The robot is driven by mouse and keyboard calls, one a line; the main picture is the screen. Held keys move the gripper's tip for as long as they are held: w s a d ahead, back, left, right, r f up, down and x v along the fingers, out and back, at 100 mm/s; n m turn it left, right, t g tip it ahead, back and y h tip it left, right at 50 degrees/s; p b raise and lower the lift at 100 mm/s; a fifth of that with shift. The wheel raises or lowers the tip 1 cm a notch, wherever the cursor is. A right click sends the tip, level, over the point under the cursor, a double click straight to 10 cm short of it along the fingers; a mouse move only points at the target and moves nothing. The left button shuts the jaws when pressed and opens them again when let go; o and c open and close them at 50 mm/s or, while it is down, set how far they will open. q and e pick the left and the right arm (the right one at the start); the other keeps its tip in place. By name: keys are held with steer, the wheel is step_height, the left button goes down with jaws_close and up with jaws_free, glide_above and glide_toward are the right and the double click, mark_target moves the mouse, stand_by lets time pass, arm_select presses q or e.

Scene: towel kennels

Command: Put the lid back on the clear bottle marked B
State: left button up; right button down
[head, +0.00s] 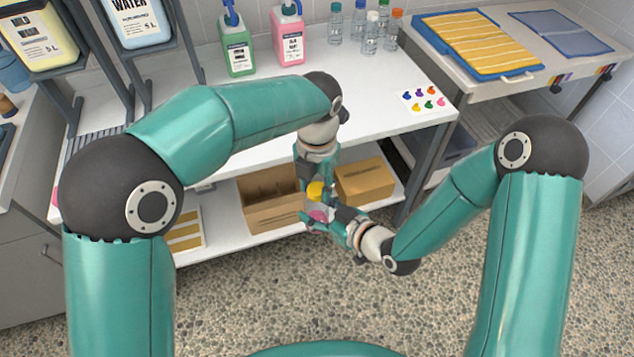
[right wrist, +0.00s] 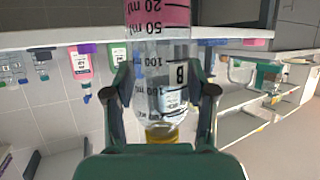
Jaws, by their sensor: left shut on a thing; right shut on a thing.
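The clear bottle marked B (right wrist: 167,80) has pink liquid at its base and shows upside down in the right wrist view. In the head view it is small and partly hidden (head: 318,214), in front of the lower shelf. My right gripper (head: 320,212) is shut around its body; its fingers stand on both sides of it in the right wrist view (right wrist: 164,95). The yellow lid (head: 315,190) is at the bottle's top, and yellow also shows at the neck in the right wrist view (right wrist: 161,135). My left gripper (head: 312,180) is shut on the lid from above. I cannot tell whether the lid is seated.
The white bench (head: 375,85) behind carries a green jug (head: 237,48), a pink jug (head: 288,38), several small clear bottles (head: 370,35) and a card with coloured marks (head: 423,99). Cardboard boxes (head: 365,182) stand on the lower shelf. The speckled floor in front is clear.

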arm_select(q)
steer(key=o, duration=0.7)
steer(key=shift+c, duration=0.5)
